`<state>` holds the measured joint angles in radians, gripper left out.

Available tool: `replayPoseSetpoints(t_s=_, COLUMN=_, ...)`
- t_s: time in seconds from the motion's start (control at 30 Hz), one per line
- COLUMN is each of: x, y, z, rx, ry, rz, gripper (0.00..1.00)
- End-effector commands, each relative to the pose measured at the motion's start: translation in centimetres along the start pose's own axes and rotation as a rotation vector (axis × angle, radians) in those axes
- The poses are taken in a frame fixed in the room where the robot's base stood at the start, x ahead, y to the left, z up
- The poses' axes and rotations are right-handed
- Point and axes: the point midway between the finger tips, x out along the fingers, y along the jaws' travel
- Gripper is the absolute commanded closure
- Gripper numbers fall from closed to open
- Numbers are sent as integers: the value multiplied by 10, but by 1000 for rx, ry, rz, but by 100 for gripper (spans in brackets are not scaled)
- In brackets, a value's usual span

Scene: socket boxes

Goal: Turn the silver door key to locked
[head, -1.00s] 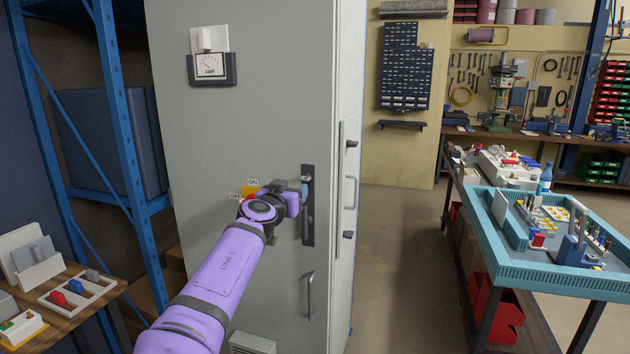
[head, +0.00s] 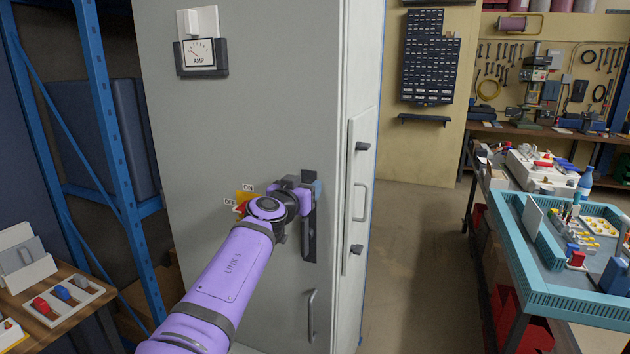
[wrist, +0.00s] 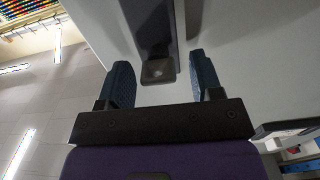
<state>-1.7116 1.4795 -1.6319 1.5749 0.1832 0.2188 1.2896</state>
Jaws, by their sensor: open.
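A tall grey cabinet (head: 215,130) fills the middle of the head view. A narrow dark lock plate (head: 309,245) is on its front near the right edge. My gripper (head: 312,187) is at the upper part of this plate, and my arm hides much of that spot. In the wrist view my gripper (wrist: 160,62) is open, with its two dark fingers apart. The dark plate (wrist: 152,22) shows beyond them. A small grey tab (wrist: 158,71) sits between the fingers, with gaps on both sides. It may be the silver key, but I cannot tell for sure.
A red-and-yellow switch with ON and OFF labels (head: 243,199) is just left of my wrist. A vertical handle (head: 311,315) is below the plate. A blue rack (head: 110,130) stands left, a teal-rimmed bench (head: 540,290) right. The floor (head: 415,255) between cabinet and bench is clear.

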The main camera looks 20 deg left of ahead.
Motion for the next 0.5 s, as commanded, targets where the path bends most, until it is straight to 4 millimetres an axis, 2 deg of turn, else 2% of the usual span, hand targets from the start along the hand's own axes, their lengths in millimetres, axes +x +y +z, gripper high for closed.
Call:
replayPoseSetpoints(t_s=0.33, x=-3, y=-1, z=0, rx=0, ry=0, rz=-1, gripper=40)
replayPoseSetpoints(t_s=0.37, x=-3, y=-1, z=0, rx=0, ry=0, rz=-1, gripper=45)
replayPoseSetpoints(t_s=0.5, x=-3, y=-1, z=0, rx=0, ry=0, rz=-1, gripper=77)
